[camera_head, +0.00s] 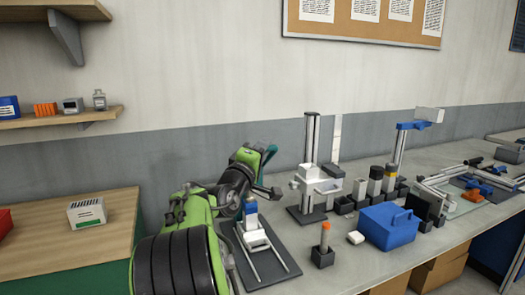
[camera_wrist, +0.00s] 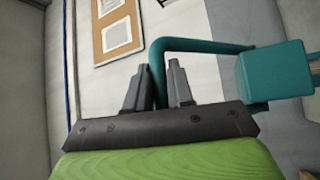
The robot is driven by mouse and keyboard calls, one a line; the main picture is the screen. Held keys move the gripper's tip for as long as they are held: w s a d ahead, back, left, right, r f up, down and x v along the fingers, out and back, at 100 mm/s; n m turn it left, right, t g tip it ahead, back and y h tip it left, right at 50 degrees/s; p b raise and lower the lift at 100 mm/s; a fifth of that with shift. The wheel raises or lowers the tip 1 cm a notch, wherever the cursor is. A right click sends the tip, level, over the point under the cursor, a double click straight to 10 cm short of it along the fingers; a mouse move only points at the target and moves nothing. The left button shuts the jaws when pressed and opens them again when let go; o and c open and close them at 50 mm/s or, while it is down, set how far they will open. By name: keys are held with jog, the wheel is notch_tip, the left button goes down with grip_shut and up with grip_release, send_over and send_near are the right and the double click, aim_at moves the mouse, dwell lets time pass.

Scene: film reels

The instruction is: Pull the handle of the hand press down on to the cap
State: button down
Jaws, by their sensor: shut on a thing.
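The teal handle (camera_wrist: 157,72) of the hand press runs between my gripper's (camera_wrist: 160,72) two dark fingers in the wrist view, and the gripper is shut on it. The bar bends right to a teal block (camera_wrist: 275,72). In the head view a piece of the teal handle (camera_head: 270,152) shows past the green end of my arm, which hides the fingers and much of the press. Below it, a small piece with a blue top (camera_head: 251,208), perhaps the cap, stands on a white carriage (camera_head: 255,240) over a dark base plate (camera_head: 285,262). The handle is above and apart from it.
To the right stand a post with a white bracket (camera_head: 318,178), a dark holder with an orange-topped stick (camera_head: 324,250), a blue box (camera_head: 388,228) and several dark blocks. A small white block (camera_head: 356,237) lies on the grey bench. A wooden table (camera_head: 105,215) is at left.

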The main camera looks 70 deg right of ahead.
jog(key=shift+f, duration=0.15)
jog(key=c, duration=1.1)
grip_release()
jog(key=shift+a, duration=0.1)
jog(key=b+v, duration=0.1)
jog(key=v, duration=1.4)
jog(key=shift+a+b, duration=0.3)
jog(key=shift+b, duration=0.05)
